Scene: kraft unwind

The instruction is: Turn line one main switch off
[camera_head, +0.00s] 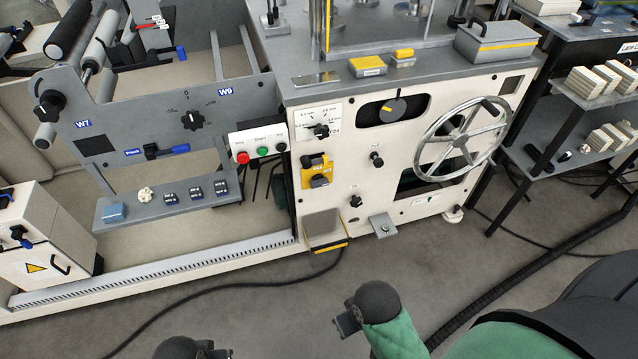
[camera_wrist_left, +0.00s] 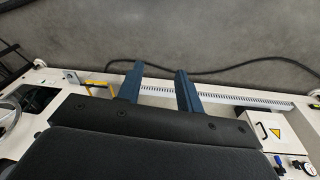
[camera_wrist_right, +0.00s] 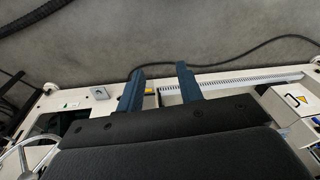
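A white cabinet (camera_head: 60,262) with a yellow warning triangle stands at the left edge of the head view. A dark rotary handle (camera_head: 20,237) sits on its front. A yellow plate with a black switch (camera_head: 319,180) is on the white machine's front, left of the handwheel. I cannot read a label naming either as line one's main switch. The cabinet also shows in the left wrist view (camera_wrist_left: 277,130) and right wrist view (camera_wrist_right: 292,98). My left gripper (camera_wrist_left: 158,76) and right gripper (camera_wrist_right: 159,76) are open and empty, apart from both switches.
A button box (camera_head: 259,147) with red, green and black buttons hangs beside the machine. A handwheel (camera_head: 463,138) juts from the machine's right. A long rail (camera_head: 170,272) runs along the floor. A black cable (camera_head: 240,303) crosses the grey floor. A rack (camera_head: 570,120) stands right.

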